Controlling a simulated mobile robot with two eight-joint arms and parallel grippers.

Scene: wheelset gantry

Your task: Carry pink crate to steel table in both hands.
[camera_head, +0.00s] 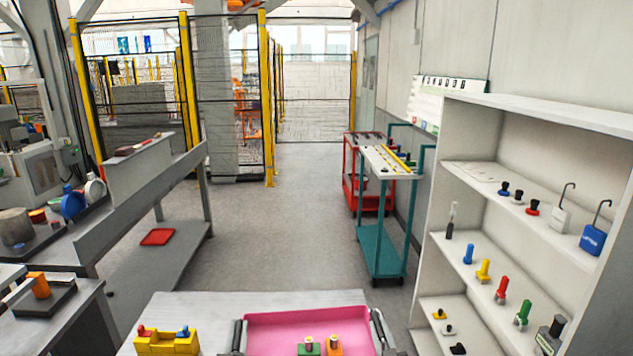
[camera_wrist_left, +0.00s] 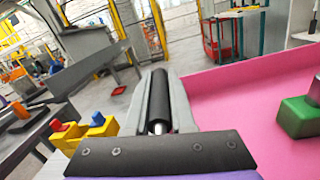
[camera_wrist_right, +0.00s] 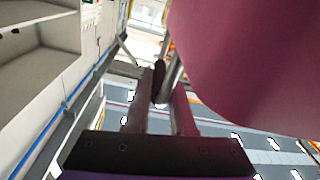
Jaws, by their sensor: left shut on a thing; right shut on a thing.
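The pink crate (camera_head: 280,322) is at the bottom of the head view, with a green block (camera_head: 309,348) and an orange block (camera_head: 334,345) in it. My left gripper (camera_head: 238,338) is shut on the crate's left handle, a dark bar in the left wrist view (camera_wrist_left: 160,110). My right gripper (camera_head: 379,328) is shut on the right handle; the crate's pink wall (camera_wrist_right: 245,60) fills the upper right of the right wrist view. A grey metal bench (camera_head: 140,215) stands at left; whether it is the steel table is unclear.
A pale tabletop (camera_head: 190,308) with a yellow block holder (camera_head: 166,343) lies around the crate; contact is unclear. White shelves (camera_head: 470,140) stand close at right. A teal cart (camera_head: 385,230) and red cart (camera_head: 352,170) stand beyond. The middle floor (camera_head: 290,240) is clear.

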